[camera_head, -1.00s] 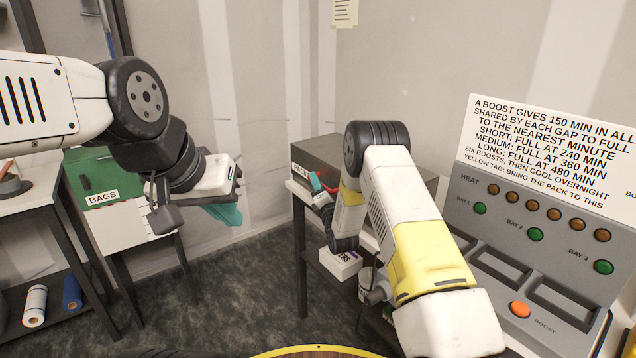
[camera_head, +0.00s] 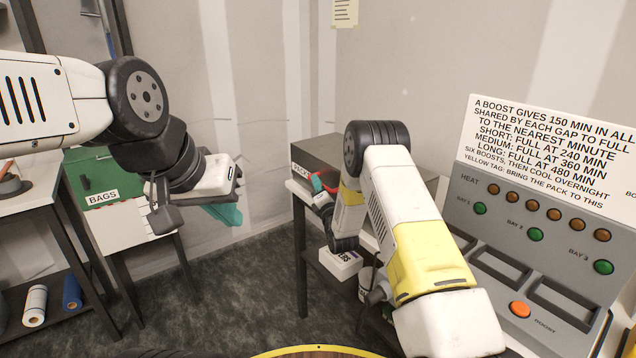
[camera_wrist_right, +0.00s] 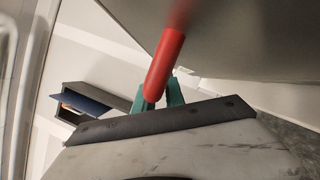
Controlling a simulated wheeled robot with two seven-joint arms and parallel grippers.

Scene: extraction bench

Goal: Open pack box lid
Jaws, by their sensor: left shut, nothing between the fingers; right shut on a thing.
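The pack box (camera_head: 318,150) is a dark grey box on a table at the back, behind my right arm. Its top looks flat, with no clear gap under the lid; my arm hides part of it. A red handle (camera_head: 316,183) is at its front, beside a partly hidden label. My right gripper (camera_head: 322,200) is shut on the red handle. In the right wrist view the red bar (camera_wrist_right: 166,68) runs between the teal fingers (camera_wrist_right: 160,98), below a large grey surface (camera_wrist_right: 250,35). My left gripper (camera_head: 228,214) is shut and empty, in the air left of the box.
A boost panel (camera_head: 480,230) with buttons and bays stands at the right, near my right arm. A white box (camera_head: 342,264) sits on the shelf under the table. A green BAGS box (camera_head: 88,172) stands at the left. Floor between the tables is clear.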

